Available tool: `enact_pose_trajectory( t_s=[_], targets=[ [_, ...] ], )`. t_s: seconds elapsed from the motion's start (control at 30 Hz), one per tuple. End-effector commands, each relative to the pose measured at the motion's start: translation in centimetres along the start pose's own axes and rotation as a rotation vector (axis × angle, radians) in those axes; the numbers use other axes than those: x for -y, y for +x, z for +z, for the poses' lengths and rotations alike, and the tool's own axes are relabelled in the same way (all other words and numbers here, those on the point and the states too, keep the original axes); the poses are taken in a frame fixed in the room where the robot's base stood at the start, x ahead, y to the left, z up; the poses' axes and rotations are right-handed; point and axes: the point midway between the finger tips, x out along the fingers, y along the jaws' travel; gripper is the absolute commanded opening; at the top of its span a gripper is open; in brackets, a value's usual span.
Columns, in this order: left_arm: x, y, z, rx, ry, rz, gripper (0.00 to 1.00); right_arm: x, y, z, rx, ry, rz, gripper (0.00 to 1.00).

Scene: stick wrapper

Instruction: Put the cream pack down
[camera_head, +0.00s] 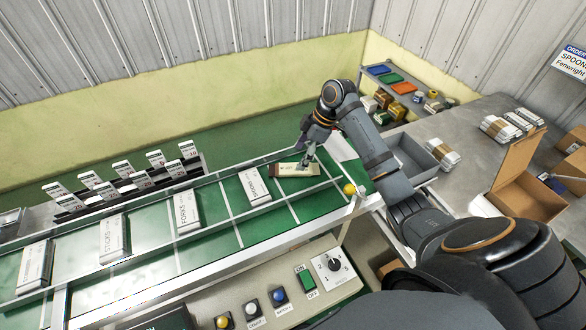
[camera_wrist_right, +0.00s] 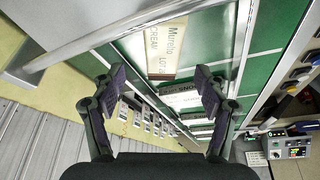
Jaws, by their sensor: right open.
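The cream pack (camera_head: 290,170) is a flat tan box lying on the green conveyor belt (camera_head: 225,225), at the far right of the row of packs. In the right wrist view the cream pack (camera_wrist_right: 165,48) shows its printed face, with "CREAM" readable, beyond the fingertips. My right gripper (camera_head: 309,160) is over the pack's right part in the head view. In the right wrist view the right gripper (camera_wrist_right: 158,78) has its fingers spread with nothing between them. The exact gap between fingers and pack is hard to tell. My left gripper is not in view.
White packs, including a spoons pack (camera_head: 254,187) and a forks pack (camera_head: 187,212), lie along the belt to the left. A grey tray (camera_head: 411,157) and an open cardboard box (camera_head: 525,180) stand at right.

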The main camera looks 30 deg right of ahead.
Motion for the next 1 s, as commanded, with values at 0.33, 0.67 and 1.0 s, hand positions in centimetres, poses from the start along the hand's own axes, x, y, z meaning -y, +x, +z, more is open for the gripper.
enact_pose_trajectory(
  t_s=[0.33, 0.67, 1.0],
  targets=[
    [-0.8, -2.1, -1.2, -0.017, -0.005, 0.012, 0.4, 0.6, 4.6, 0.3, 0.0, 0.001, -0.003, 0.74],
    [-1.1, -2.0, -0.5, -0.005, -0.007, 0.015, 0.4, 0.5, 4.7, 0.4, 0.001, 0.0, -0.002, 0.56],
    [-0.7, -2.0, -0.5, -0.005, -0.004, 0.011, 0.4, 0.5, 4.7, 0.4, 0.001, 0.0, -0.002, 0.26]
  ],
)
